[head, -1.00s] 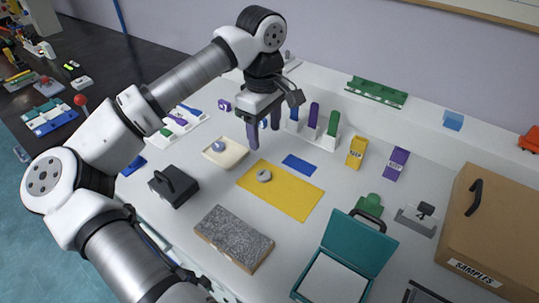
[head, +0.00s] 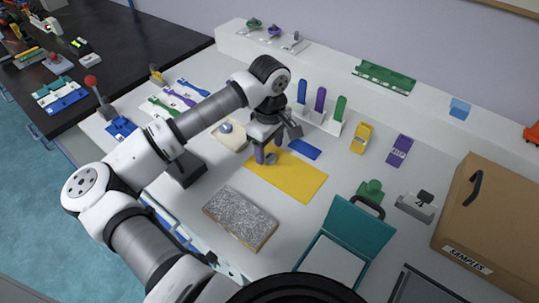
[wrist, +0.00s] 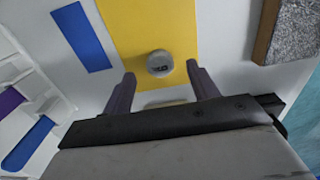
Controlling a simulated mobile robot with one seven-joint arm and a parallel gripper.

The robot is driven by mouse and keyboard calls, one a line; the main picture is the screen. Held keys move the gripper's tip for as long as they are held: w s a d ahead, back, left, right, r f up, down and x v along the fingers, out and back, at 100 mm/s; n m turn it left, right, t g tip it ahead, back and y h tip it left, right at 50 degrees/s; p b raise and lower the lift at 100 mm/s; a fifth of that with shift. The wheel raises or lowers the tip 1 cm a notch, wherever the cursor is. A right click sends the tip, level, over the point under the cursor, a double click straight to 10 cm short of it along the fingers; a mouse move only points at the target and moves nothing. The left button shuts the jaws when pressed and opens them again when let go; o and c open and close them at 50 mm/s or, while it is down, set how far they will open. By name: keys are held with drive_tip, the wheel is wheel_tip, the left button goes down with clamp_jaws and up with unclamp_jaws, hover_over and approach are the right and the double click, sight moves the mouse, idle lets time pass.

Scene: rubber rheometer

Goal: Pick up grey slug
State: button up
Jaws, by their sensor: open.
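The grey slug (wrist: 160,63) is a small round disc with a dark marking on its top. It lies on the yellow mat (wrist: 184,20). In the head view the slug (head: 271,159) shows at the mat's left end, partly beside my gripper's fingers. My gripper (head: 266,157) is low over that end of the yellow mat (head: 295,180). In the wrist view my gripper (wrist: 162,82) is open, and the slug is between and just beyond the two fingertips. I cannot tell how high the fingertips are above the mat.
A blue strip (head: 304,149) lies behind the mat. A pale dish (head: 226,140) with a grey piece stands left of my gripper, near a black block (head: 187,170). A grey speckled slab (head: 240,217) lies in front. A teal open case (head: 352,235) stands right.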

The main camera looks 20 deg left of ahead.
sight(269, 159)
drive_tip(key=shift+f, duration=1.2)
drive_tip(key=c, duration=1.1)
drive_tip(key=shift+o, duration=0.2)
drive_tip(key=shift+r, duration=0.1)
